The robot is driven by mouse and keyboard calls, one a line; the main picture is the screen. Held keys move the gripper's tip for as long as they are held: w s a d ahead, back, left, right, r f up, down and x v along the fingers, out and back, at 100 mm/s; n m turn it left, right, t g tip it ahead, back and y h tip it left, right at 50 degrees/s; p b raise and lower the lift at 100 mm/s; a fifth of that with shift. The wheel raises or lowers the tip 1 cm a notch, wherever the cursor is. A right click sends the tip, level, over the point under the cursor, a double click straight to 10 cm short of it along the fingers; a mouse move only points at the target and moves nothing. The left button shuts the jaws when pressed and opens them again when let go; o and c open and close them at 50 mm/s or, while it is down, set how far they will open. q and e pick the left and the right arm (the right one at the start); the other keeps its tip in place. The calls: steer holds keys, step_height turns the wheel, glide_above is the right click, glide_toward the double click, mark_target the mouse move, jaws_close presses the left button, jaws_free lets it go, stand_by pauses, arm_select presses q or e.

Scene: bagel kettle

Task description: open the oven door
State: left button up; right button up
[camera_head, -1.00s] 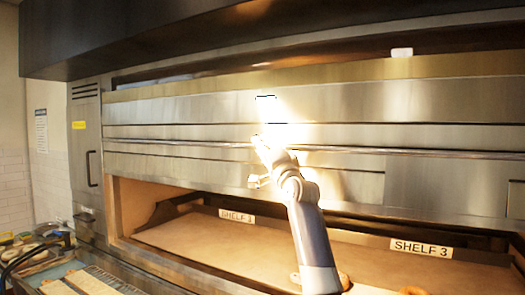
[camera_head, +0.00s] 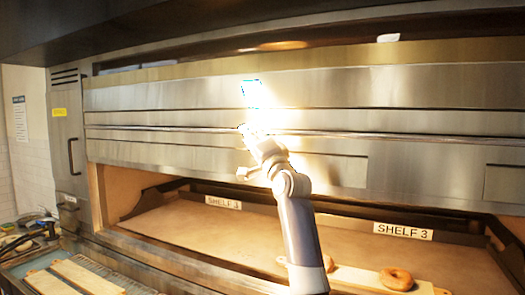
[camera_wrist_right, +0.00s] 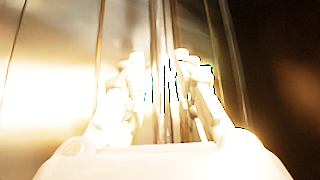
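The oven (camera_head: 420,90) is a wide steel deck oven. A long horizontal bar handle (camera_head: 400,136) runs across its front panel. My right gripper (camera_head: 247,130) is at this bar, left of the middle, washed out by strong glare. In the right wrist view, the bar (camera_wrist_right: 168,30) runs between the two bright fingers (camera_wrist_right: 160,75). The glare hides whether the fingers touch it. Below the panel, the lower deck (camera_head: 185,228) is open to view, with its shelf signs visible. My left gripper is not in view.
Bagels (camera_head: 396,279) lie on a board in the lower deck, at the right. Boards (camera_head: 75,274) lie on a counter at the lower left. A side cabinet with a dark handle (camera_head: 73,157) stands left of the oven. A dark hood (camera_head: 150,25) overhangs the top.

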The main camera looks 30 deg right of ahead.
steer(key=v, duration=0.9)
stand_by(0.4)
